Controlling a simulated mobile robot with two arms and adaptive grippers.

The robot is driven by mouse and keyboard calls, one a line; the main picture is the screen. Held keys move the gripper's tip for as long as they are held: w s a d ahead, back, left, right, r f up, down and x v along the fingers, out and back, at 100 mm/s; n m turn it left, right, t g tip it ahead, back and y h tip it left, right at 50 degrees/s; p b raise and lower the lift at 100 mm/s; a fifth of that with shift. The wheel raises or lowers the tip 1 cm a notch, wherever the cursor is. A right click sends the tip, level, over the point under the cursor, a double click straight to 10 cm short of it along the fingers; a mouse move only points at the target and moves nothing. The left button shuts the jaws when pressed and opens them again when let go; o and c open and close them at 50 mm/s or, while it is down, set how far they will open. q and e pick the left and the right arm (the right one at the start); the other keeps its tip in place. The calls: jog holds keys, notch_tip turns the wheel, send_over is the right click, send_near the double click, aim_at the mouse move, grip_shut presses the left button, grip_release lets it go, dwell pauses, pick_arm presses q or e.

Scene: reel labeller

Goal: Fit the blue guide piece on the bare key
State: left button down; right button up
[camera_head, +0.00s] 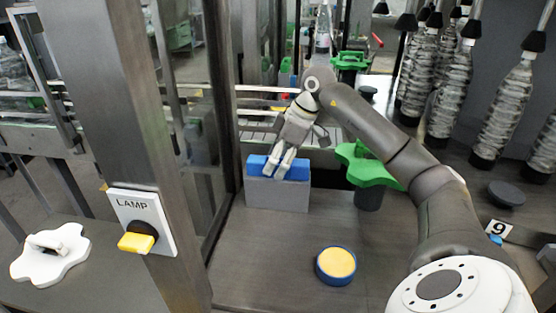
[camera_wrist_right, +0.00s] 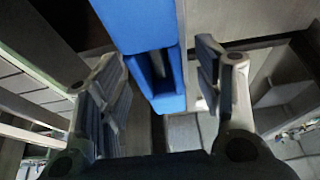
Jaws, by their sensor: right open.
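A blue guide piece (camera_head: 296,169) lies along the top of a grey block (camera_head: 291,194) beside the dark upright post. My right gripper (camera_head: 279,167) points down at the blue piece, its fingers over the piece's middle. I cannot pick out the bare key. My left gripper is not in view.
A yellow-topped round button (camera_head: 336,264) stands on the bare deck in front. Green star-shaped parts (camera_head: 368,168) stand right of the block, near my arm. A LAMP switch (camera_head: 141,237) is on the left post. A white lobed plate (camera_head: 50,252) lies at left. Bottles (camera_head: 503,110) hang at right.

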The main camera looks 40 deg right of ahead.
jog(key=v, duration=1.2)
jog(key=shift+f, duration=0.15)
dwell(0.4)
